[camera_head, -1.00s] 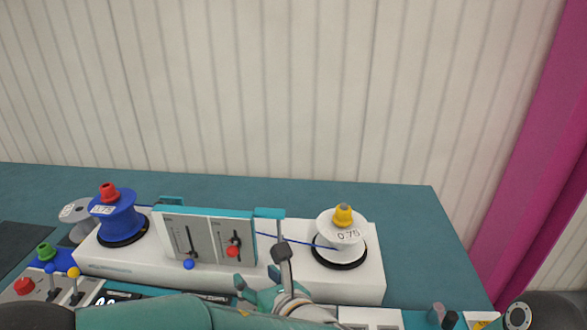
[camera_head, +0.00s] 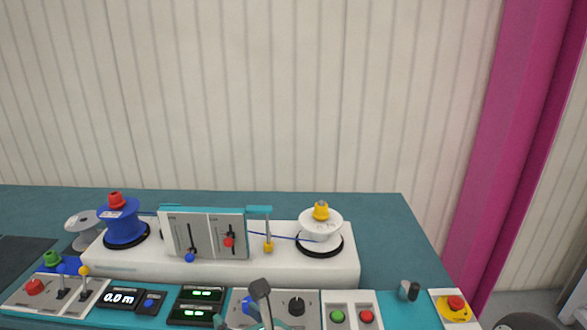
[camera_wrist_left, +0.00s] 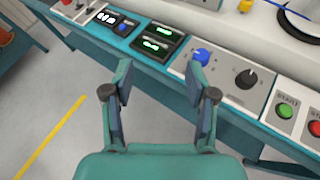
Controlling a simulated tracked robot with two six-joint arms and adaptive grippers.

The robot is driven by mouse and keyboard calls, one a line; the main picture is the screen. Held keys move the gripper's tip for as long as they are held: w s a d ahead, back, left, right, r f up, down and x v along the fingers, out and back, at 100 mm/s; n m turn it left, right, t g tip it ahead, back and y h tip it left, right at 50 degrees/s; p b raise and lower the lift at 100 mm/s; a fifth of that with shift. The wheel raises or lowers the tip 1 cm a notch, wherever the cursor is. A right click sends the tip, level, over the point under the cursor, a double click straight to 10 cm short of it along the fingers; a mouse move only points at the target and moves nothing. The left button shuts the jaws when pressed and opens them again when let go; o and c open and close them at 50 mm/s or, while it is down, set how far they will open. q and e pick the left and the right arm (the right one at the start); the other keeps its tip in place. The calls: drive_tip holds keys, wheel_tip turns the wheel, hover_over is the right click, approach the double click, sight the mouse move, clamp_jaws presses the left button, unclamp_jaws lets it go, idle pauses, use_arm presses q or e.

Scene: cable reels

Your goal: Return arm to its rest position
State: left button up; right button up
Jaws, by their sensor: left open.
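My left gripper (camera_head: 243,308) shows at the bottom of the head view, in front of the control panel, with only its finger ends in sight. In the left wrist view my left gripper (camera_wrist_left: 166,88) is open, with nothing between its fingers. The fingers hang over the floor beside the front edge of the panel. My right gripper is not in view.
The teal bench (camera_head: 382,222) carries a white machine (camera_head: 130,264) with a blue reel (camera_head: 122,226) and a white reel (camera_head: 322,224), a blue cable between them. A blue knob (camera_wrist_left: 201,56), a green button (camera_head: 337,316) and an emergency stop (camera_head: 456,303) line the front.

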use_arm(q)
drive_tip(key=s+a+f+n+g+h, duration=0.2)
drive_tip(key=s+f+n+g, duration=0.25)
drive_tip(key=f, duration=0.65)
drive_tip(key=s+a+f+n+g+h, duration=0.1)
drive_tip(key=s+f+n+g+h, duration=0.3)
drive_tip(key=f, duration=0.7)
drive_tip(key=s+d+f+n+g+h, duration=0.4)
drive_tip(key=s+f+n+g+h, duration=0.1)
drive_tip(key=s+f+n, duration=0.5)
drive_tip(key=w+a+f+n+t+h, duration=0.1)
drive_tip(key=a+f+n+t, duration=0.2)
drive_tip(key=n, duration=1.1)
wheel_tip(320, 180, down, 2)
drive_tip(key=shift+w+a+f, duration=0.25)
drive_tip(key=shift+w+a, duration=0.05)
drive_tip(key=shift+a, duration=0.3)
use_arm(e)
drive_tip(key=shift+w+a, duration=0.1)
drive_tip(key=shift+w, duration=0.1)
use_arm(q)
drive_tip(key=shift+d+t, duration=0.1)
drive_tip(key=shift+t, duration=0.15)
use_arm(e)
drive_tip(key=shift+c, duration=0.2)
